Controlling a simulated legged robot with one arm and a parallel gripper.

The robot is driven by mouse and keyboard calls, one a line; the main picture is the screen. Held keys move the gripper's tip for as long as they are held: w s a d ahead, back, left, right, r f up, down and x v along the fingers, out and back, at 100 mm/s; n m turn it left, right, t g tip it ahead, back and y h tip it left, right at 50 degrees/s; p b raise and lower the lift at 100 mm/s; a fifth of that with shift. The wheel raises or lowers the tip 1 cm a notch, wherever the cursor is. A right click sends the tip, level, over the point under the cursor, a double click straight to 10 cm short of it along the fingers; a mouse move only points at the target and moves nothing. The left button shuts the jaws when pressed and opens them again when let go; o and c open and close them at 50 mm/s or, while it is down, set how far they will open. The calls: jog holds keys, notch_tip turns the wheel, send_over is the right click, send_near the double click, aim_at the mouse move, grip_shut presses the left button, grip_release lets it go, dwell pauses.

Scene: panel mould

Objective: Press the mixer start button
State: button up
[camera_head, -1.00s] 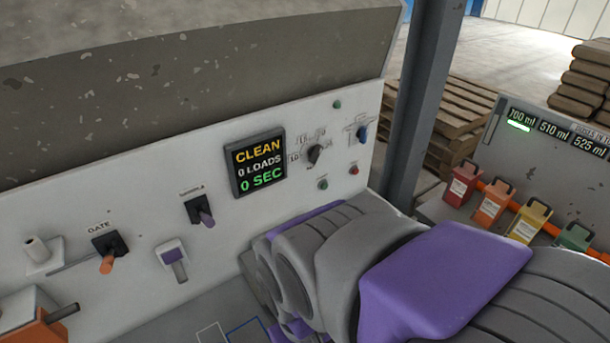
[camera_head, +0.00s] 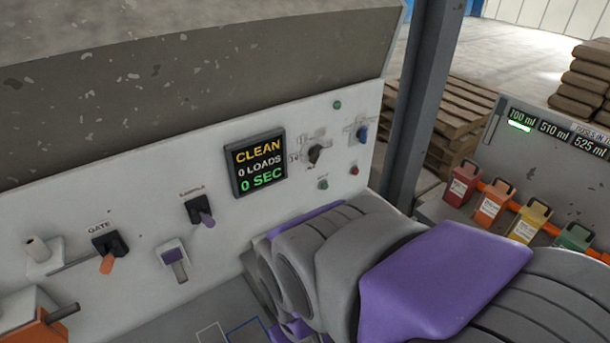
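The white control panel (camera_head: 130,205) stands in front of me. A small green button (camera_head: 322,184) sits low on its right part, with a small red button (camera_head: 354,170) to its right. The print beside them is too small to read, so I cannot tell which is labelled mixer start. A display (camera_head: 258,161) reads CLEAN, 0 LOADS, 0 SEC. My grey and purple arm fills the lower middle and right, below the buttons. My gripper's fingers do not show.
A dial (camera_head: 315,154), a blue switch (camera_head: 361,132) and a green lamp (camera_head: 337,105) are above the buttons. A grey post (camera_head: 416,100) stands right of the panel. Coloured jugs (camera_head: 490,203) line the right.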

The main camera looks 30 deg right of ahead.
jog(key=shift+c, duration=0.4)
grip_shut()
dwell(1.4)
